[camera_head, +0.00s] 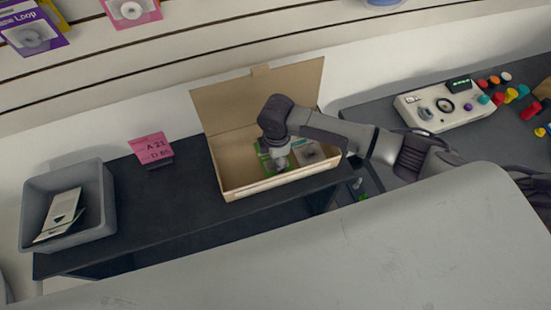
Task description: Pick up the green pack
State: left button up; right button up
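An open cardboard box (257,187) with its lid raised stands on the dark table. A green pack (264,157) lies inside it on the left, partly hidden by my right gripper. My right arm comes in from the right, and my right gripper (280,163) points down into the box at the green pack. Its fingertips are too small and covered to tell if they are open or shut, or if they touch the pack. A paler pack (308,152) lies beside it on the right. My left gripper is not in view.
A grey bin (104,208) with white and dark packets (62,214) stands at the table's left end. A pink note card (151,148) stands left of the box. A control panel (447,105) and coloured pieces are on the right table.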

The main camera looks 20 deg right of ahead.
jog(key=c, duration=0.8)
jog(key=shift+r, duration=0.1)
notch_tip(320, 180, up, 10)
jog(key=shift+f+b, duration=0.1)
jog(key=shift+b, duration=0.2)
